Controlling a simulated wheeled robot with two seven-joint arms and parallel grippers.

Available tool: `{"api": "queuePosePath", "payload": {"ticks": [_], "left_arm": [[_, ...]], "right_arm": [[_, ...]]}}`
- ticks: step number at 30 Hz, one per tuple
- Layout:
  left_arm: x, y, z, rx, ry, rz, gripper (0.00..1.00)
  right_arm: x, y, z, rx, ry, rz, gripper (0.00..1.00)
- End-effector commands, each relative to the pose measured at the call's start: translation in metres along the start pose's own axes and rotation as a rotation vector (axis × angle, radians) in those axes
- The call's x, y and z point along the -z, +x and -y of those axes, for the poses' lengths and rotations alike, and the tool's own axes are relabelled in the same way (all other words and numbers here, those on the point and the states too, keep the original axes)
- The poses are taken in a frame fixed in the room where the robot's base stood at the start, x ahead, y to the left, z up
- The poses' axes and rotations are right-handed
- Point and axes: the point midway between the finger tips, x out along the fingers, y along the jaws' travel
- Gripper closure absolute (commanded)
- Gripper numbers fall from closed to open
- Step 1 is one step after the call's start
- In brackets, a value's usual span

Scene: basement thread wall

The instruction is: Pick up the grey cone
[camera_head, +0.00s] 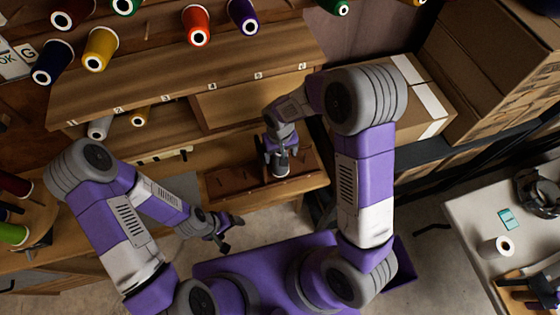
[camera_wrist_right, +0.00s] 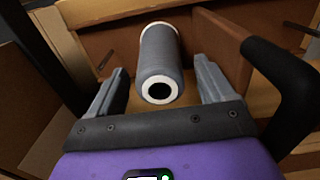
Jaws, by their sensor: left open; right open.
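A grey cone (camera_wrist_right: 160,58) with a white end and dark hole stands in a brown wooden tray (camera_head: 233,184). In the head view the cone (camera_head: 281,170) is partly hidden by my right gripper (camera_head: 277,157). In the right wrist view my right gripper (camera_wrist_right: 160,88) is open, with one finger on each side of the cone. Gaps show between the fingers and the cone. My left gripper (camera_head: 224,237) is open and empty, low in front of the bench, away from the cone.
Coloured cones, such as a red one (camera_head: 197,26), line the top. Cardboard boxes (camera_head: 425,125) stand right of the tray. A light table (camera_head: 470,225) is at far right.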

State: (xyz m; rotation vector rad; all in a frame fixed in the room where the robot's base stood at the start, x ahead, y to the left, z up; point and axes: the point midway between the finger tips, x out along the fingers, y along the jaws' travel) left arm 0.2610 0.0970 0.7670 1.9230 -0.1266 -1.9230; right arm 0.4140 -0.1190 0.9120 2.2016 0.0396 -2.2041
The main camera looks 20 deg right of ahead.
Motion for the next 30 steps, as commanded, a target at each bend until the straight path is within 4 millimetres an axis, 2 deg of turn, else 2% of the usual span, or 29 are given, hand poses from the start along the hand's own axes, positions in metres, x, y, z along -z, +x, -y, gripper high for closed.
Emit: {"api": "queuePosePath", "payload": {"ticks": [3, 11, 25, 30], "left_arm": [[0.0002, 0.0020, 0.0007, 0.000, 0.000, 0.000, 0.19], [0.0001, 0.0018, 0.0006, 0.000, 0.000, 0.000, 0.19], [0.0001, 0.0018, 0.0007, 0.000, 0.000, 0.000, 0.19], [0.0001, 0.0017, 0.0006, 0.000, 0.000, 0.000, 0.19]], "right_arm": [[-0.0003, 0.0128, -0.0004, 0.000, 0.001, 0.001, 0.18], [0.0003, 0.0143, -0.0003, 0.001, 0.002, -0.001, 0.18], [0.0006, 0.0139, -0.0001, 0.001, 0.001, -0.002, 0.88], [0.0007, 0.0131, -0.0001, 0.001, 0.001, -0.002, 0.88]]}}
